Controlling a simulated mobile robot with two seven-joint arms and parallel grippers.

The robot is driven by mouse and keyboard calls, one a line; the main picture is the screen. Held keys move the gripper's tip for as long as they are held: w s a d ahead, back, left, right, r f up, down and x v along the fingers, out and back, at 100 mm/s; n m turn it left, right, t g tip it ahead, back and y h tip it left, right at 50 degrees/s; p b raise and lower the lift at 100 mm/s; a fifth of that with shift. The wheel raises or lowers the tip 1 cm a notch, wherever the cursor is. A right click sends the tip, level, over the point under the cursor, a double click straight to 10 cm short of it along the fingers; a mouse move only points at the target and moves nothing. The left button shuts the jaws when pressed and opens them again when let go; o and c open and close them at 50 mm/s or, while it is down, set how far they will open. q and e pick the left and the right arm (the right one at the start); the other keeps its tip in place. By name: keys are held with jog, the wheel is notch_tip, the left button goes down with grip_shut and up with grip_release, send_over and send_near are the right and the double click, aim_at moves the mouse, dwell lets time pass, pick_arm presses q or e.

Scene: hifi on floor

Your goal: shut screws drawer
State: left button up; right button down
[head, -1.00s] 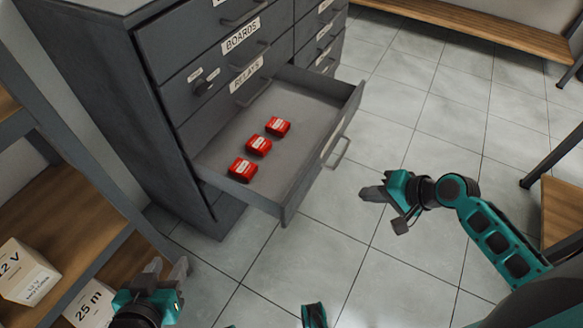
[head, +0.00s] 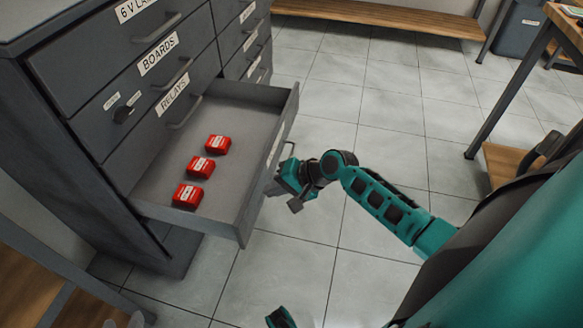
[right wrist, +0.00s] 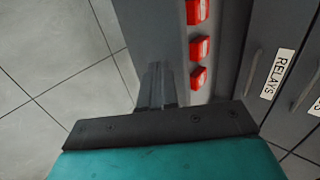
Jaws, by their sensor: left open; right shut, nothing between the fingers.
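The open drawer (head: 242,200) is pulled out of the grey cabinet (head: 50,130), below the drawer labelled RELAYS. Its front carries a pale label that I cannot read at this angle. Three red boxes (head: 201,167) lie in a row inside it; they also show in the right wrist view (right wrist: 200,48). My right gripper (head: 272,188) is shut and empty, close by the outer face of the drawer front; I cannot tell whether it touches. Its fingers (right wrist: 156,88) point at the front in the right wrist view.
Closed drawers labelled RELAYS (head: 172,96) and BOARDS (head: 158,54) sit above the open one. A wooden shelf (head: 85,308) stands at the lower left. A wooden bench (head: 390,18) runs along the back. The tiled floor (head: 400,110) beyond the drawer is clear.

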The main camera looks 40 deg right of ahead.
jog(key=shift+w+a, duration=0.5)
jog(key=shift+w, duration=0.15)
jog(key=shift+w+a, duration=0.1)
